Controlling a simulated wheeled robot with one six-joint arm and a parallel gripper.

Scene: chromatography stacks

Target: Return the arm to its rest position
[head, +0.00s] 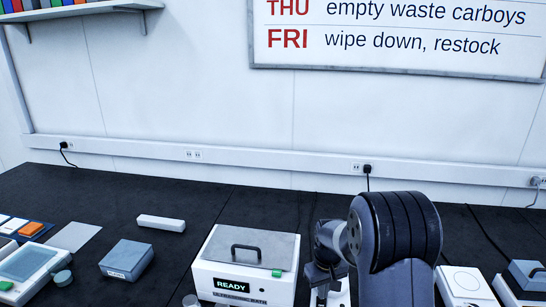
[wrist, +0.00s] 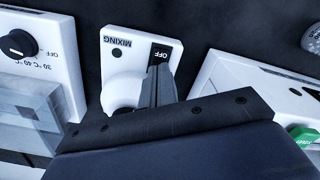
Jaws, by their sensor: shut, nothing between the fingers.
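My arm rises at the right of the head view, bent, with its dark upper link in front. My gripper (head: 320,285) points down just right of the white box with the READY display (head: 240,285). In the wrist view my gripper (wrist: 160,82) is shut, with nothing between its fingers. The fingers lie in front of a white device marked MIXING (wrist: 116,42), covering part of it. Whether they touch it I cannot tell.
A device with a black knob (wrist: 18,44) stands left in the wrist view; a white box with a green button (wrist: 304,134) stands right. In the head view a grey box (head: 126,259) and a white bar (head: 161,223) lie left. The dark bench behind is mostly clear.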

